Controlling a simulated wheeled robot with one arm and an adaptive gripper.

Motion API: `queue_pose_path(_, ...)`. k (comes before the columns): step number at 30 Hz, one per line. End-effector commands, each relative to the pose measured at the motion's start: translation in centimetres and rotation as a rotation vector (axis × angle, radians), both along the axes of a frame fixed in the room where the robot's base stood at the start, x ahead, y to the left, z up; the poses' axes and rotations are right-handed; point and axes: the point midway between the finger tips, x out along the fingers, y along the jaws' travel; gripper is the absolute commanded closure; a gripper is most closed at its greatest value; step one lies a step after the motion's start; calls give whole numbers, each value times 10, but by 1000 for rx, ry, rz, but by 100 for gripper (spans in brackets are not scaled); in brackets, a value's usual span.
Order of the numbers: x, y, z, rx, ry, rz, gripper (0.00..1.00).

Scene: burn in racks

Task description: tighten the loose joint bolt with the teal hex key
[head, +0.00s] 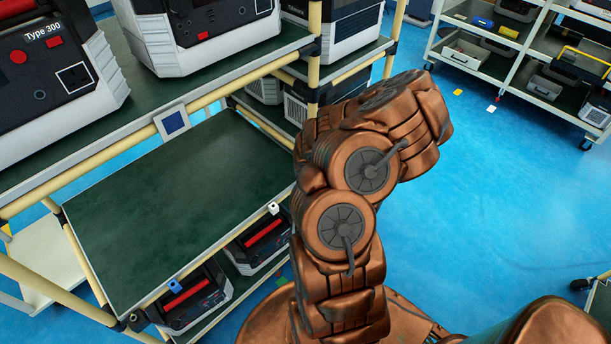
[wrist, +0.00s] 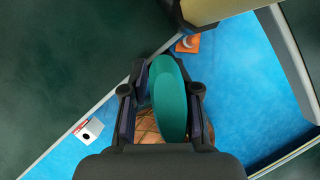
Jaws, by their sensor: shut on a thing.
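In the wrist view, my gripper (wrist: 168,80) is shut on a smooth, elongated teal piece (wrist: 168,100), which looks like the body of the teal hex key. The black fingers sit on either side of it. I cannot make out a metal hex tip. In the head view, my copper arm reaches up and bends over beside the rack; the gripper and the key do not show there. I cannot pick out the loose joint bolt in either view. The yellow rack frame has dark joints, one of them a corner joint (head: 313,47) at the upper shelf's edge.
A bare dark green shelf (head: 180,205) lies left of my arm, with black units below. Type 300 units (head: 48,62) stand on the upper shelf (head: 128,125). A thick cream post (wrist: 212,8) is close in the wrist view. Blue floor (head: 500,190) is open at right, before another rack (head: 505,55).

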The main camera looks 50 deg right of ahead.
Motion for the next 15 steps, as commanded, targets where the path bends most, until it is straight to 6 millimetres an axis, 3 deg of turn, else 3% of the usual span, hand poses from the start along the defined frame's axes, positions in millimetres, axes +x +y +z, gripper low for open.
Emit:
queue_pose_path(11,-6,-10,-5,6,-8,-332,100)
queue_pose_path(12,-9,-11,0,7,-6,-339,42)
queue_pose_path(15,-9,-13,0,9,-3,-332,31)
